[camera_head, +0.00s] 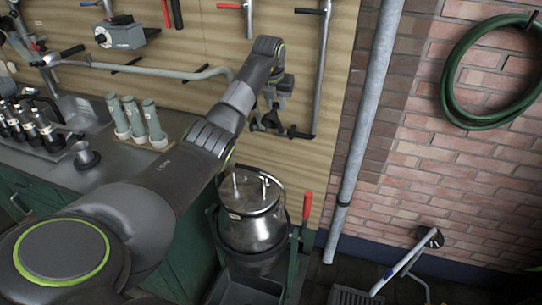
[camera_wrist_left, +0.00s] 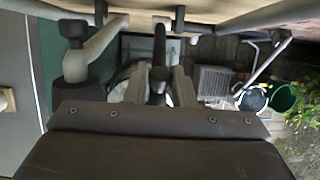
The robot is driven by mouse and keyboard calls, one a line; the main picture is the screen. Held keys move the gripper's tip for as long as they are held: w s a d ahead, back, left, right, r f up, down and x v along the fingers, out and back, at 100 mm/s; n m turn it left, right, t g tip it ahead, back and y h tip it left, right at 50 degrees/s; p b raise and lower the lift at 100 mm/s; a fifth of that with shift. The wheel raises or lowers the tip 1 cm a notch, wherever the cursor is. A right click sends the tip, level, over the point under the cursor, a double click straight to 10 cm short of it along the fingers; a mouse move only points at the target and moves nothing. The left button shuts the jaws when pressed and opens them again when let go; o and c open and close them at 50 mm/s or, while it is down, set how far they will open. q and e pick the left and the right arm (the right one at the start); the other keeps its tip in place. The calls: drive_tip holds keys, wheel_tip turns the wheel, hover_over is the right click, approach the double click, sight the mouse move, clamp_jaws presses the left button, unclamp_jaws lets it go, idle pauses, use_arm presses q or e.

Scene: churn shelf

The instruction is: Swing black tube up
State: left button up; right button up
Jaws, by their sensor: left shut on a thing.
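A black tube (camera_wrist_left: 159,45) shows between the two fingers of my left gripper (camera_wrist_left: 158,88) in the wrist view. The fingers are shut on it. In the head view my left arm reaches across the middle, and the left gripper (camera_head: 272,118) is in front of the wooden wall panel, above the churn. The wrist partly hides what it holds there; a dark piece (camera_head: 297,133) sticks out to its right, near the foot of a vertical metal rod. My right gripper is not in view.
A steel churn (camera_head: 250,220) stands in a green frame with a red-handled lever (camera_head: 307,206). A counter (camera_head: 85,178) with grey-green cylinders (camera_head: 137,120) is at left. A thick grey pipe (camera_head: 365,120) and a brick wall (camera_head: 460,170) with a green hose (camera_head: 447,85) are at right.

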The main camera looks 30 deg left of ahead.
use_arm(q)
drive_tip(key=shift+w+a+r, duration=0.15)
drive_tip(key=shift+w, duration=0.35)
drive_tip(key=shift+w+a+r, duration=0.1)
drive_tip(key=shift+w+r, duration=0.1)
drive_tip(key=shift+w, duration=0.3)
drive_tip(key=shift+w+a+r, duration=0.1)
drive_tip(key=shift+w+r, duration=0.05)
drive_tip(key=shift+w, duration=0.35)
drive_tip(key=o, duration=0.8)
drive_tip(key=shift+w+f, duration=0.1)
drive_tip(key=shift+w, duration=0.05)
drive_tip(key=shift+p+v, duration=3.35)
drive_tip(key=shift+v, duration=0.3)
drive_tip(key=shift+f, duration=0.15)
